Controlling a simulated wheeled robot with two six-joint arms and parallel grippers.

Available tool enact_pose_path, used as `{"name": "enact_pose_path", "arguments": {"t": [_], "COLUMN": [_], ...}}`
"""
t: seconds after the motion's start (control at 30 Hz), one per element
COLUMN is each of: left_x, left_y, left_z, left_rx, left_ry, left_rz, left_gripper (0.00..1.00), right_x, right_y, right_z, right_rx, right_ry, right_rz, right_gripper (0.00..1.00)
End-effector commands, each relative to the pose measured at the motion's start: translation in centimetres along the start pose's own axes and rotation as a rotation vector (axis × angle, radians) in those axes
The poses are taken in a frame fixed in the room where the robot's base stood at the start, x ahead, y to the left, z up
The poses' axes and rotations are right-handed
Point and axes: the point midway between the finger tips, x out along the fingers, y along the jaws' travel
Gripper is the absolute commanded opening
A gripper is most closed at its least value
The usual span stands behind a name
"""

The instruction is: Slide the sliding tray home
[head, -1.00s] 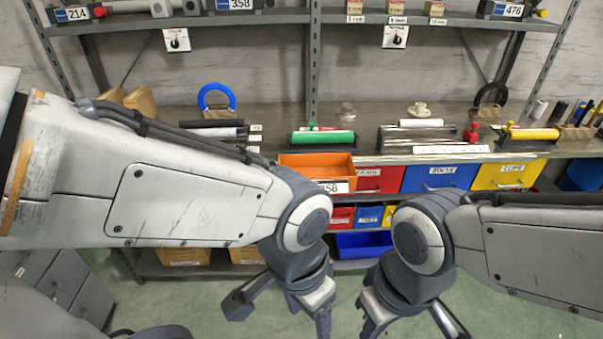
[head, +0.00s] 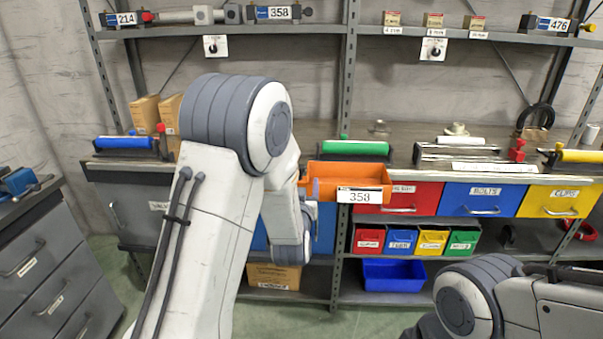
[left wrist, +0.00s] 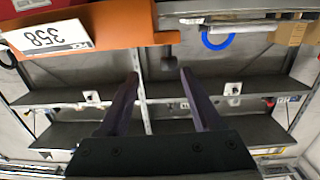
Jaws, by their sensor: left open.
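The sliding tray appears to be the orange open-topped tray (head: 345,178) with a white 358 label on its front. It juts out from the counter edge, left of the red drawer. In the left wrist view the orange tray (left wrist: 115,25) fills the upper left, with its label upside down. My left gripper (head: 308,190) is at the tray's left end, partly hidden by my own arm. In the left wrist view the left gripper (left wrist: 158,75) is open with nothing between its fingers. The tray lies beyond the fingers, and I see no clear contact. My right gripper is out of view.
A red drawer (head: 412,198), a blue drawer (head: 470,200) and a yellow drawer (head: 550,202) sit right of the tray. Small coloured bins (head: 402,240) and a blue bin (head: 393,275) stand below. A grey cabinet (head: 50,255) is at left.

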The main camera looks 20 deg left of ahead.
Motion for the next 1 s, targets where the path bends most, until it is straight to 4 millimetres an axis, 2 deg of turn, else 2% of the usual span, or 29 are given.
{"name": "enact_pose_path", "arguments": {"t": [0.1, 0.27, 0.5, 0.7, 1.0], "left_x": [0.6, 2.4, 7.0, 9.7, 10.8], "left_y": [-1.2, -1.4, -1.5, -1.5, -1.5], "left_z": [-0.1, -0.5, -0.7, -0.8, -0.8], "left_rx": [0.005, 0.005, 0.005, 0.005, 0.005], "left_ry": [0.046, 0.055, 0.054, 0.053, 0.052], "left_rz": [-0.030, -0.035, -0.033, -0.032, -0.030], "left_gripper": [0.67, 0.67, 0.67, 0.67, 0.67], "right_x": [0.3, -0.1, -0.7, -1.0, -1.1], "right_y": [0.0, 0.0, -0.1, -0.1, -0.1], "right_z": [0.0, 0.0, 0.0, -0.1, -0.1], "right_rx": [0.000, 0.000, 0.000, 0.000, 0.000], "right_ry": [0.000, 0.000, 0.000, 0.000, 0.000], "right_rz": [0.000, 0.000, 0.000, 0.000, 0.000], "right_gripper": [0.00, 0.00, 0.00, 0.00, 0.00]}}
